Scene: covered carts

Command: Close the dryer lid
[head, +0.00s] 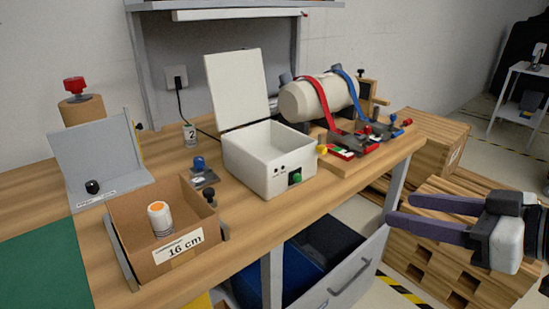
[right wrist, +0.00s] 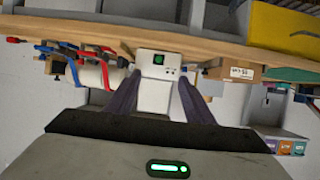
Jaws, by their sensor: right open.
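The dryer is a white open-topped box (head: 268,178) on the wooden bench in the head view, with a green button on its front. Its white lid (head: 237,88) stands up at the rear edge, leaning slightly back, so the dryer is open. My right gripper (head: 398,210) is open and empty at the right, in front of the bench and well apart from the dryer. In the right wrist view the dryer (right wrist: 157,66) shows upside down beyond the two spread fingers. My left gripper is not in view.
A cardboard box (head: 140,235) labelled 16 cm stands left of the dryer. A cream cylinder (head: 305,99) with red and blue straps lies to its right, beside several clamps. An open drawer (head: 345,275) juts out below the bench. Wooden crates (head: 455,235) stand at the right.

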